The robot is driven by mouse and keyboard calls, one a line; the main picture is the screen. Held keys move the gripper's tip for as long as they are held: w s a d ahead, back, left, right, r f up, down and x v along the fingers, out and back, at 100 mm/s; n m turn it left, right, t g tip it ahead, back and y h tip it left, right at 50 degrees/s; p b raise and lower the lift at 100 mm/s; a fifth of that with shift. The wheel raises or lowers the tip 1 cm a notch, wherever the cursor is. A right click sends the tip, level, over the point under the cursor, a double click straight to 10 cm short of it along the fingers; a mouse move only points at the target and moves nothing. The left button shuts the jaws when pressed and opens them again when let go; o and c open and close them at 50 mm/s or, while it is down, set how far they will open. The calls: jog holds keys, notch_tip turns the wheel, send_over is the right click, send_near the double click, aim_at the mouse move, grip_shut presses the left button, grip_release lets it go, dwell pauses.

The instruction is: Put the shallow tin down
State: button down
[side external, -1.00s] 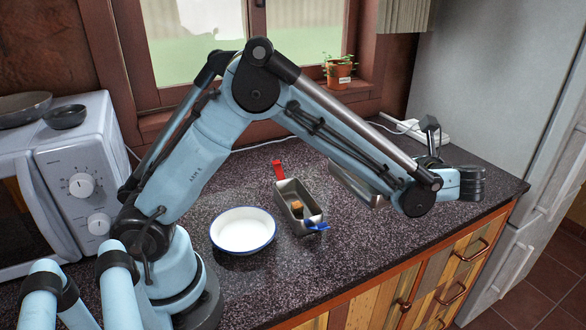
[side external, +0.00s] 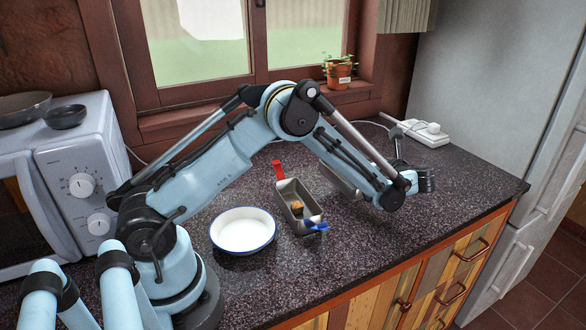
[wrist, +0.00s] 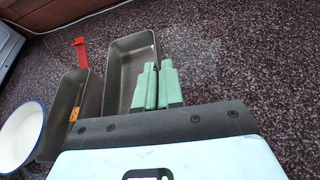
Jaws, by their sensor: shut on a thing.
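The shallow tin (wrist: 130,65), a grey metal rectangular one, is held upright by its right wall in the wrist view. My gripper (wrist: 158,68) has its green fingers shut on that wall. In the side view the tin (side external: 341,181) shows only in part behind my forearm, low over the counter or on it; I cannot tell whether it touches. My fingertips are hidden there behind the arm.
Left of the held tin stands another grey tin (side external: 288,193) with a brown piece (side external: 297,206) in it, and red (side external: 278,170) and blue (side external: 316,227) items at its ends. A white blue-rimmed dish (side external: 243,232) is further left.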

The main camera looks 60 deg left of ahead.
jog(key=shift+f, duration=2)
jog(key=shift+f, duration=0.15)
jog(key=c, duration=1.3)
grip_release()
